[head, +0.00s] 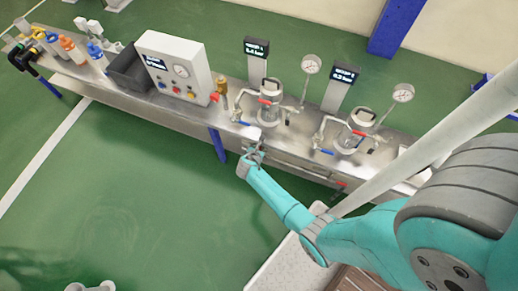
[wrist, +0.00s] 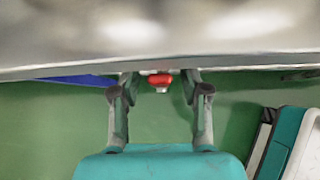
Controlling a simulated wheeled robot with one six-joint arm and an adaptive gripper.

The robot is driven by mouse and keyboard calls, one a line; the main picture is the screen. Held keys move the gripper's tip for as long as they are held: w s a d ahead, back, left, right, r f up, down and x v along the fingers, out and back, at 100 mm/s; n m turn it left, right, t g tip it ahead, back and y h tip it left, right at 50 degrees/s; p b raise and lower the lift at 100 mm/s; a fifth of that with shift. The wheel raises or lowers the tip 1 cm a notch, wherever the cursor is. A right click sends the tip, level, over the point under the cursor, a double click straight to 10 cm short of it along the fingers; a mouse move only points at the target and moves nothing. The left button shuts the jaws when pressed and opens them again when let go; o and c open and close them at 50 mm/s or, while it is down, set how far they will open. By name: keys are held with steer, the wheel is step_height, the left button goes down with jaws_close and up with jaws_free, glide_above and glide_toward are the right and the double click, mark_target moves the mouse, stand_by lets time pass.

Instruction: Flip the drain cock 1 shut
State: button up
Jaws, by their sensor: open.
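A small red handle with a pale tip (wrist: 160,80), which looks like drain cock 1, sits at the bench's front edge in the wrist view. My gripper (wrist: 162,92) is open, with one finger on each side of the red handle. Gaps show between the handle and both fingers. In the head view my gripper (head: 254,151) is at the front edge of the bench, below the left vessel (head: 269,104); the red handle is not clear there. A similar red piece (head: 341,184) shows farther right under the front edge.
The steel bench (head: 150,104) carries a second vessel (head: 350,133), gauges, blue and red levers, a control box (head: 175,65) and a dark bin (head: 128,72). A blue bench leg (head: 218,146) stands left of my gripper. The green floor in front is open.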

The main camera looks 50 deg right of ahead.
steer(key=shift+d+f, duration=0.15)
steer(key=shift+f, duration=0.05)
jaws_close()
steer(key=shift+s, duration=0.1)
